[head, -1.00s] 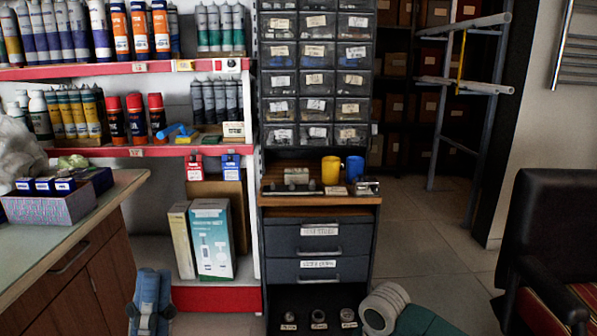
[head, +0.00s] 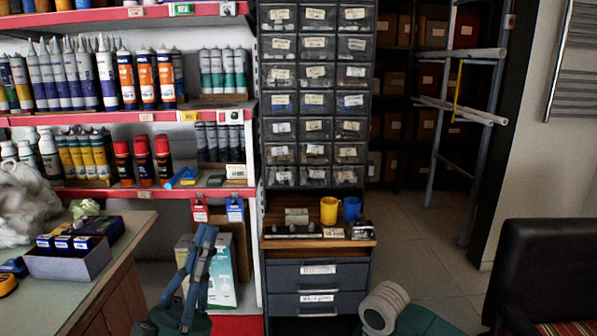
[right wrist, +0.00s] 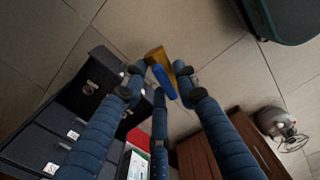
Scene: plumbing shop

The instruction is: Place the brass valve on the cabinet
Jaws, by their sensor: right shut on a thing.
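The brass valve (right wrist: 159,62) with a blue handle (right wrist: 164,82) shows in the right wrist view. My right gripper (right wrist: 160,80) is shut on it, its dark blue fingers on both sides, above the tiled floor. The valve is not visible in the head view. The cabinet (head: 318,273) is the grey drawer unit with a wooden top (head: 275,244); its drawers (right wrist: 70,122) also show at the left of the right wrist view, apart from the valve. My left gripper (head: 204,250) is empty at the lower left of the head view, its fingers apart.
On the wooden top stand a yellow mug (head: 329,210), a blue mug (head: 352,210), a dark device (head: 361,230) and small labelled items. Small drawers (head: 313,103) rise behind. A counter (head: 110,258) is at left, a black chair (head: 547,270) at right.

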